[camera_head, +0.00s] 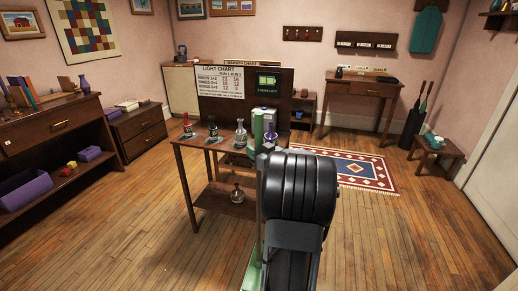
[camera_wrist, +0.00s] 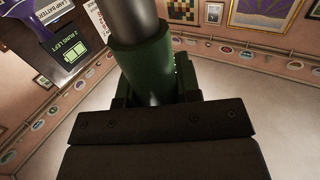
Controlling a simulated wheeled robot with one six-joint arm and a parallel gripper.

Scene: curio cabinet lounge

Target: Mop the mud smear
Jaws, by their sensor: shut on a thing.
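My gripper (camera_wrist: 155,92) is shut on a green-sleeved metal pole (camera_wrist: 143,52), apparently the mop's handle. In the head view, the handle's green sleeve (camera_head: 257,127) rises just beyond my black arm, which hides the gripper's jaws. I cannot make out a mop head in either view. I also cannot make out a mud smear on the visible floor (camera_head: 130,225).
A dark table (camera_head: 183,150) with several flasks and a lower shelf stands just ahead. A patterned rug (camera_head: 385,178) lies behind it to the right. A shelf unit (camera_head: 92,110) lines the left wall, and a small stool (camera_head: 455,153) stands right. Floor at front left and right is clear.

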